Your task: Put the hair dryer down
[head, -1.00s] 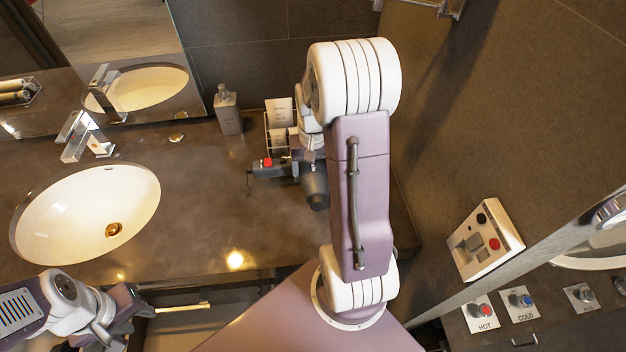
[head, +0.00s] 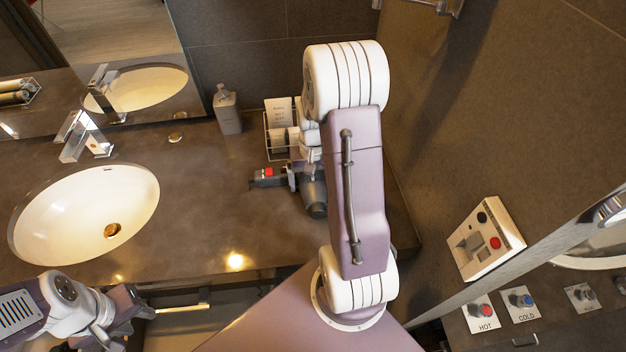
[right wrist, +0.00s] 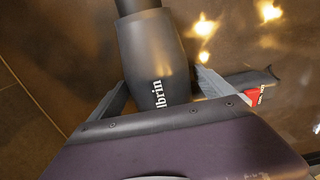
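The hair dryer is dark grey with a red switch; in the head view its barrel (head: 314,194) and its handle (head: 268,177), pointing left, show over the right part of the counter. The handle with the red switch (right wrist: 252,92) sticks out to the right. I cannot tell whether the dryer touches the counter. My right arm hides part of it in the head view. My left gripper (head: 135,325) is empty and looks open at the lower left.
The counter (head: 215,205) is clear between the dryer and the sink (head: 85,210). A wire rack (head: 272,135) with cards and rolls stands just behind the dryer, a grey bottle (head: 228,112) to its left. A wall panel (head: 485,240) is at the right.

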